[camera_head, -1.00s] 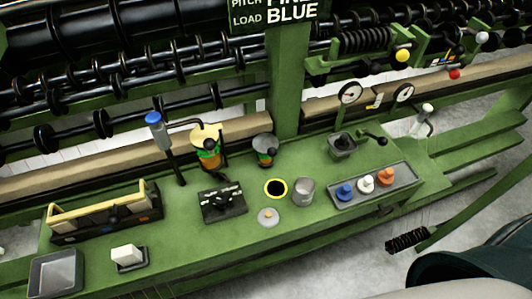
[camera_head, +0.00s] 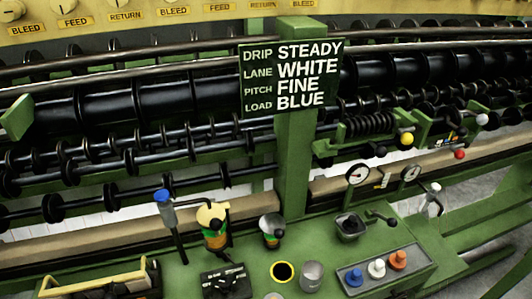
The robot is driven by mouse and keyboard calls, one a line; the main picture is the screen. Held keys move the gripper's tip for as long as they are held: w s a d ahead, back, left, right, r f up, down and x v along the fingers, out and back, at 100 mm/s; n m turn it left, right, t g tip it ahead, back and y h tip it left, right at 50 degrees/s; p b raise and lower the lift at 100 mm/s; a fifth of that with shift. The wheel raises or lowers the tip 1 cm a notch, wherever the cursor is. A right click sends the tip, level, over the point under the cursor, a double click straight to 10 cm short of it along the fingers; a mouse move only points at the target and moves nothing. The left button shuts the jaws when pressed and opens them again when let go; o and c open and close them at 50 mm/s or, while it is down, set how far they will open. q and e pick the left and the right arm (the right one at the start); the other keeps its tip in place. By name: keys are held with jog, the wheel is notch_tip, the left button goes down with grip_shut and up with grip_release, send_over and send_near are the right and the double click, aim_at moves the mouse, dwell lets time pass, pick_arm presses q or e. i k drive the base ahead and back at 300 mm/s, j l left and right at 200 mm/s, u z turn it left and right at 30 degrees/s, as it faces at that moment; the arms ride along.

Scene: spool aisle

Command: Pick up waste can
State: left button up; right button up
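A small grey metal can (camera_head: 312,274) stands upright on the green bench, just right of a yellow-rimmed black hole (camera_head: 283,272). It is the only thing in view that looks like the waste can, though no label shows on it. Its top is open; I cannot tell what is inside. It stands apart from the things around it. Neither of my grippers is in view.
A grey tray (camera_head: 352,290) with blue, white and orange knobbed pieces lies right of the can. A black switch box (camera_head: 226,281) and funnel-topped holders (camera_head: 213,225) stand left. A sign (camera_head: 291,78) on a green post (camera_head: 295,160) reads STEADY, WHITE, FINE, BLUE.

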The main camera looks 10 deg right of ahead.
aim_at(311, 272)
jog(key=z, duration=0.85)
